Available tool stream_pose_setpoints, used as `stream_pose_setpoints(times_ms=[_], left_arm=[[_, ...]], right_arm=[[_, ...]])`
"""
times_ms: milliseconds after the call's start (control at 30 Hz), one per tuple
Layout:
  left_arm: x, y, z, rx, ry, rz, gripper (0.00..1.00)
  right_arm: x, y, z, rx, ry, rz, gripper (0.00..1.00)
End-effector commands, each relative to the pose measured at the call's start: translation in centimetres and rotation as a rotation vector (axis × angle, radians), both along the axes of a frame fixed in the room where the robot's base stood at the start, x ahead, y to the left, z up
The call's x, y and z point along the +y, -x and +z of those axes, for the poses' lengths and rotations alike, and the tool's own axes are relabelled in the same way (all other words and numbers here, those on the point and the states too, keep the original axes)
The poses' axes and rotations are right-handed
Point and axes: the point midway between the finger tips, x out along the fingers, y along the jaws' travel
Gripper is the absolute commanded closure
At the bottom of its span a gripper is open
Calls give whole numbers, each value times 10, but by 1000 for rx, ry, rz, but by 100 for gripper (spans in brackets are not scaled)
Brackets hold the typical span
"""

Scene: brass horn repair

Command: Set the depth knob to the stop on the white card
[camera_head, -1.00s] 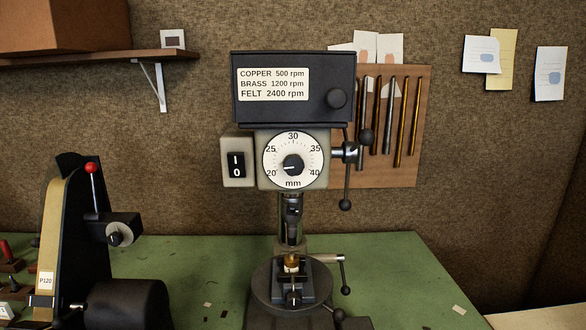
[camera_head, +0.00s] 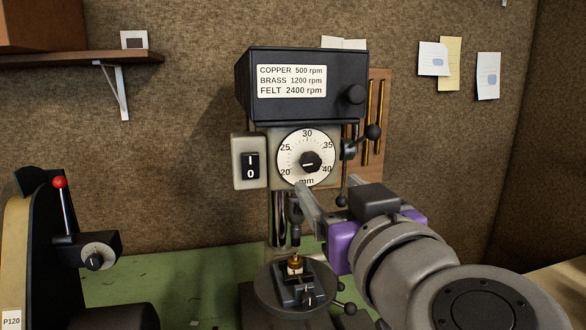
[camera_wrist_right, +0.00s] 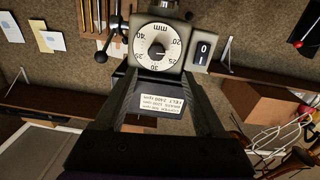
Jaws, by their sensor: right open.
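The depth knob (camera_head: 311,161) is a black knob at the centre of a round white dial (camera_head: 289,174) marked 20 to 40 mm on the drill press. Its light pointer mark faces left, toward the 20 side. The knob also shows in the right wrist view (camera_wrist_right: 157,48), upside down. My right gripper (camera_head: 315,195) is open and empty, just below the dial in the head view. In the wrist view its fingers (camera_wrist_right: 157,78) are spread, with the knob beyond their tips. White cards (camera_head: 433,58) (camera_head: 488,76) are pinned on the wall; their writing is unreadable. My left gripper is out of view.
The press has a speed label (camera_head: 291,81), a 1/0 switch (camera_head: 252,166) left of the dial and a ball-ended lever (camera_head: 373,132) close on its right. A brass piece (camera_head: 295,265) sits in the vise below. A belt sander (camera_head: 40,230) stands left.

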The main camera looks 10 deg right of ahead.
Motion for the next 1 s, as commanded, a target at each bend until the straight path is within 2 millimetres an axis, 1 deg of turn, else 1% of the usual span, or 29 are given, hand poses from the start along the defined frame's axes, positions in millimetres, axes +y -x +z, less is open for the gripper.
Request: stream_pose_setpoints(times_ms=[67, 167, 400, 600, 700, 800, 1000], left_arm=[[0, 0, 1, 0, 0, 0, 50], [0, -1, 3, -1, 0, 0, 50], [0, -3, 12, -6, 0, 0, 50], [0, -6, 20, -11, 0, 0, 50], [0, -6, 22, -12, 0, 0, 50], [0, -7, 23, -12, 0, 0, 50], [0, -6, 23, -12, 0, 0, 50]], right_arm=[[-2, -4, 2, -1, 1, -9, 29], [-2, -16, 2, -1, 2, -12, 29], [-3, -62, 4, -2, 2, -10, 29], [-2, -92, 3, -2, 2, -8, 29], [-2, -101, 2, 0, 0, -6, 29], [-2, -106, 2, 0, 1, -6, 29], [-2, -107, 1, 1, 1, -6, 29]])
